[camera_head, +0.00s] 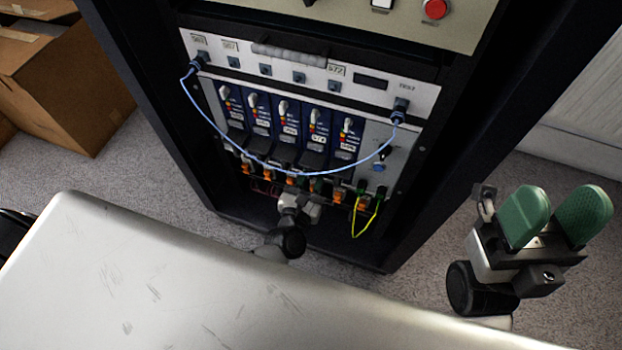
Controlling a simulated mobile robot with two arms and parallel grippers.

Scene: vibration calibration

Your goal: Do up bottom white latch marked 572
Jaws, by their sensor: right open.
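Several blue modules stand in a row in the rack, each with a white latch at its upper part, such as the rightmost one (348,124) and the one left of it (315,115). A tag on the panel above, toward the right, seems to read 572 (336,70). The small labels lower on the modules are too small to read surely. My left gripper (299,200) is at the bottom of the rack, below the modules; its fingers are not clear. My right gripper (556,208), with green finger pads, is open and empty, right of the rack and apart from it.
A light blue cable (310,174) hangs in a loop across the modules between two sockets. Orange connectors and a yellow wire (356,222) lie below. A pale scratched surface (170,270) fills the foreground. Cardboard boxes (75,85) stand at left.

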